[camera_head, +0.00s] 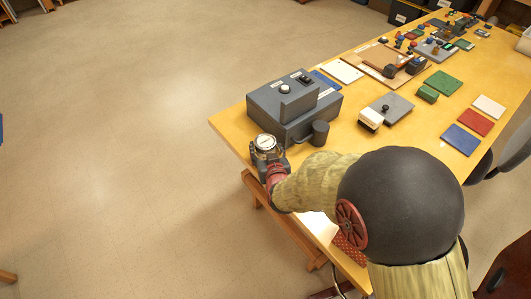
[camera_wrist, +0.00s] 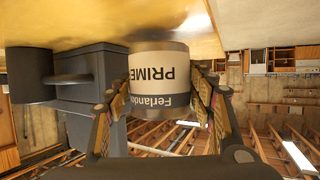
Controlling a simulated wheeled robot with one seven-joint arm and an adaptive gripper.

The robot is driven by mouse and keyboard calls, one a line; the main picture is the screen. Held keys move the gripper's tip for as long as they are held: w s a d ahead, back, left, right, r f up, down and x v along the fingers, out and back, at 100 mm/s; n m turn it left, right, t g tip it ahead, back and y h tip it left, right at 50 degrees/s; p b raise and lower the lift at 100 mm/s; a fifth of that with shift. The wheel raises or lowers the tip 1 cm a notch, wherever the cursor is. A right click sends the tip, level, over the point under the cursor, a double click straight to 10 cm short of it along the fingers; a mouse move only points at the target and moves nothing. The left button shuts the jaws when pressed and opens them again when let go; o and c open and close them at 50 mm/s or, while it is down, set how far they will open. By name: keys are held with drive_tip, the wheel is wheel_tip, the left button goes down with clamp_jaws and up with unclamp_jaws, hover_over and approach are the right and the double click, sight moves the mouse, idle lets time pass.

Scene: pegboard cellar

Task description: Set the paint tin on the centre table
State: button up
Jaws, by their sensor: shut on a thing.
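The paint tin (camera_head: 265,142) has a pale lid and sits between the fingers of my gripper (camera_head: 268,156), at the near left edge of a long yellow-topped table (camera_head: 232,124). In the wrist view the tin (camera_wrist: 150,68) appears upside down, with a cream label reading "PRIME" and a grey band reading "Ferlando". My gripper (camera_wrist: 163,95) is shut on the tin's sides there. I cannot tell whether the tin's base touches the tabletop. No sign shows whether this is the centre table.
A white pad (camera_head: 342,72), a green sheet (camera_head: 443,81) and a blue sheet (camera_head: 461,139) lie further along. Open floor (camera_head: 110,130) is to the left.

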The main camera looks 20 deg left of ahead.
drive_tip(key=shift+f, duration=0.6)
drive_tip(key=shift+f, duration=0.1)
drive_tip(key=o, duration=1.5)
drive_tip(key=shift+f, duration=0.1)
drive_tip(key=shift+c, duration=0.2)
drive_tip(key=shift+s+d+r, duration=0.15)
drive_tip(key=shift+s+r, duration=0.15)
drive_tip(key=shift+r, duration=0.05)
drive_tip(key=p+v, duration=0.2)
drive_tip(key=v, duration=0.9)
drive_tip(key=shift+s+d+p, duration=0.1)
drive_tip(key=shift+d+p, duration=0.15)
drive_tip(key=shift+p, duration=0.15)
